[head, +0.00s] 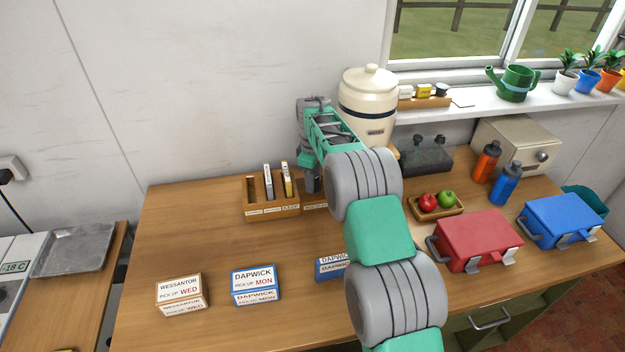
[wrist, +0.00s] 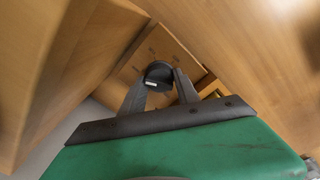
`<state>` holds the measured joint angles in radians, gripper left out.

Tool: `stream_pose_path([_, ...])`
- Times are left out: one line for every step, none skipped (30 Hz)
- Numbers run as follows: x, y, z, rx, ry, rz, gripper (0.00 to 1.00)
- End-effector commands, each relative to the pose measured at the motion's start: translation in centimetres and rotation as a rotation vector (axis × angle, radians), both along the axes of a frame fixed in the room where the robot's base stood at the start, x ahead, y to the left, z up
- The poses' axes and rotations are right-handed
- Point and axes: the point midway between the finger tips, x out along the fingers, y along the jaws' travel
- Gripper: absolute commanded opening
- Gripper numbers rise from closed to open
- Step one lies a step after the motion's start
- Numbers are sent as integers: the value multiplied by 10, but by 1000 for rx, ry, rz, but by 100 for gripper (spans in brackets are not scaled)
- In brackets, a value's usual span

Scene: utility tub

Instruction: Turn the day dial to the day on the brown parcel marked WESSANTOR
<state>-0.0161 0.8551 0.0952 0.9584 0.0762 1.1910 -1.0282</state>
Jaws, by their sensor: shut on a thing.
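The brown parcel marked WESSANTOR (head: 180,294) sits on the front left of the table in the head view; its label reads PICK UP WED. The day dial (wrist: 158,70) shows in the wrist view as a dark round knob with a small white mark, on a wooden panel with faint marks around it. My gripper (wrist: 160,83) has one finger on each side of the knob and is shut on it. In the head view my gripper (head: 312,182) is at the back of the table, and the arm hides the dial. I cannot read which day the dial points to.
Two blue DAPWICK parcels stand near the front, one reading MON (head: 254,285), the other (head: 330,268) partly behind my arm. A wooden rack (head: 262,211) stands left of my gripper and a cream crock (head: 367,98) behind. Red (head: 474,238) and blue (head: 563,220) boxes stand right.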

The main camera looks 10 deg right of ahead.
Motion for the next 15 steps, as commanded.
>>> stream_pose_path([0,0,0,1,1,0,27])
stream_pose_path([0,0,0,1,1,0,25])
stream_pose_path([0,0,0,1,1,0,22])
stream_pose_path([0,0,0,1,1,0,19])
stream_pose_path([0,0,0,1,1,1,17])
stream_pose_path([0,0,0,1,1,1,13])
stream_pose_path([0,0,0,1,1,1,11])
stream_pose_path([0,0,0,1,1,1,8])
stream_pose_path([0,0,0,0,1,1,5])
stream_pose_path([0,0,0,0,1,1,3])
stream_pose_path([0,0,0,0,1,1,0])
stream_pose_path([0,0,0,0,1,1,0])
stream_pose_path([0,4,0,0,1,2,0])
stream_pose_path([0,3,0,0,1,1,0])
stream_pose_path([0,2,0,0,1,1,0])
